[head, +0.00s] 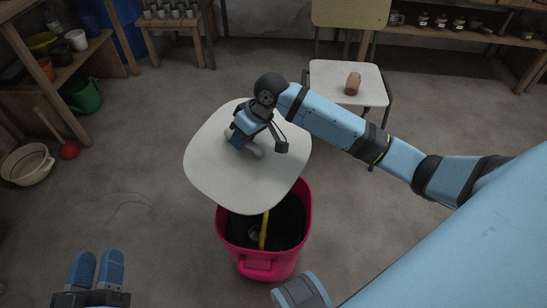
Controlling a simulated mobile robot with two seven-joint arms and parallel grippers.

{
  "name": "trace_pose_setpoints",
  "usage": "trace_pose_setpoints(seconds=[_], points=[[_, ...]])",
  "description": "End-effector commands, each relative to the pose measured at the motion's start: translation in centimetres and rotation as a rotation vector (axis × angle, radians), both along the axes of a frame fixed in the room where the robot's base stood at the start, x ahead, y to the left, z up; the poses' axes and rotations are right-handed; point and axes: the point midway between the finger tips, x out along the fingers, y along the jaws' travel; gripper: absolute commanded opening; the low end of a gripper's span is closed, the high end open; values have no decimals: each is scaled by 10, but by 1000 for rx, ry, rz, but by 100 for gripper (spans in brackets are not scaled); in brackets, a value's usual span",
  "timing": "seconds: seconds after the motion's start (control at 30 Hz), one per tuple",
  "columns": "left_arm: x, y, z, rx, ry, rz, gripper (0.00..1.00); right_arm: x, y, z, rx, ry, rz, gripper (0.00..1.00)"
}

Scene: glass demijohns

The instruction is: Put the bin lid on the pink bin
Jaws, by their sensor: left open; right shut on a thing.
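The bin lid (222,175) is a pale, rounded-square plate with a handle near its middle. My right gripper (258,146) is shut on this handle, which it partly hides. The pink bin (267,264) stands on the floor below, with a dark inside. The lid covers the far part of the bin in the picture, offset to the far left, leaving the near part of the opening uncovered. It looks held above the rim; the exact gap cannot be told. My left gripper (97,266) is open and empty at the lower left, away from the bin.
A yellow strip (264,230) shows inside the bin. A chair (330,80) with a brown object (352,83) stands behind at the right. Shelves, a green bucket (83,96) and a pale basin (27,164) are at the left. Floor around the bin is clear.

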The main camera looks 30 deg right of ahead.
Motion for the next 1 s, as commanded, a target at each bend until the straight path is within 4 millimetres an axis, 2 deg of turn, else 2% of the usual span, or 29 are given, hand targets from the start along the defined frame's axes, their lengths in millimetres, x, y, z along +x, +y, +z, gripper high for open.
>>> trace_pose_setpoints(seconds=[0.2,0.4,0.57,1.0], points=[[1,7,-10,49,69,24,43,-35,-4,-66,106,111,324,0],[1,11,-20,78,111,38,43,-59,-15,-103,167,183,450,0],[1,12,-23,85,120,41,43,-64,-19,-112,182,198,471,0],[1,12,-25,92,130,43,43,-65,-18,-112,182,197,471,0]])
